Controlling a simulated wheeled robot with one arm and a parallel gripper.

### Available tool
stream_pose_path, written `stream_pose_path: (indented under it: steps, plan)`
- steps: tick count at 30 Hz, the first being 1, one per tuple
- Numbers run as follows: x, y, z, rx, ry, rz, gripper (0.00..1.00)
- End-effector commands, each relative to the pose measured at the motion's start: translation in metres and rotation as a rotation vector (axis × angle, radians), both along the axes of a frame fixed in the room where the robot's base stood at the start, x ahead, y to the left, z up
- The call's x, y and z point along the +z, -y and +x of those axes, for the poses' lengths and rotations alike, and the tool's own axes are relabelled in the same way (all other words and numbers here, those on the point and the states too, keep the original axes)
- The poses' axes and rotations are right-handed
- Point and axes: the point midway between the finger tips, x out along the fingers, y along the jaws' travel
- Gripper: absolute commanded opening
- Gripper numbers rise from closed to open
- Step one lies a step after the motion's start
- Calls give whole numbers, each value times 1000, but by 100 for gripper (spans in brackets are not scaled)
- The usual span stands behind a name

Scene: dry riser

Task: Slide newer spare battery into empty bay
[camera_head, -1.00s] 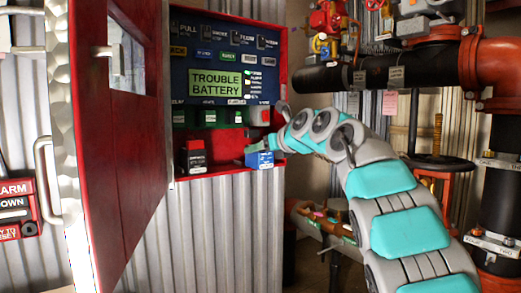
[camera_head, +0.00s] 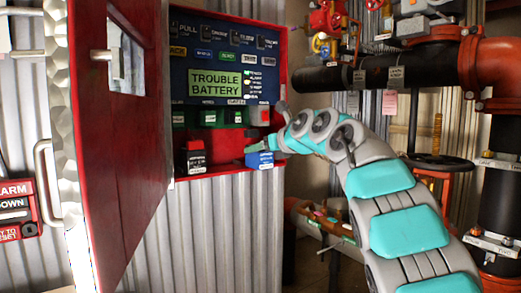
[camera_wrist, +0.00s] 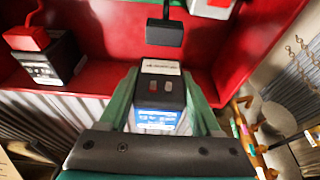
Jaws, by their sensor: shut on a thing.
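My gripper (camera_wrist: 165,110) is shut on a battery with a dark top and a blue label (camera_wrist: 155,120); the blue battery also shows in the head view (camera_head: 260,160). It is upright at the front right edge of the red cabinet (camera_head: 218,168). In the wrist view its far end reaches the cabinet's lower shelf; whether it touches is unclear. The empty bay (camera_wrist: 110,75) is the bare red space right of a black battery (camera_head: 194,161). That battery wears a red connector (camera_wrist: 27,37) in the wrist view. A black connector (camera_wrist: 165,32) hangs beyond the held battery.
The red cabinet door (camera_head: 120,130) stands open at the left. The panel above the bay has a green display (camera_head: 215,83) reading TROUBLE BATTERY. Black and orange pipes (camera_head: 490,60) and a valve wheel (camera_head: 440,162) stand at the right. Corrugated wall lies below the cabinet.

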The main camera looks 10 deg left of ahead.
Motion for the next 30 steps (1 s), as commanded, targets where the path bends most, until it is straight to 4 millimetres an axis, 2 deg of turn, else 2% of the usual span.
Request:
stream_pose_path:
  steps: [14, 30]
  plan:
    - [2, 0, 0, 0, 3, 2, 0]
    - [2, -7, 8, -2, 2, 1, 0]
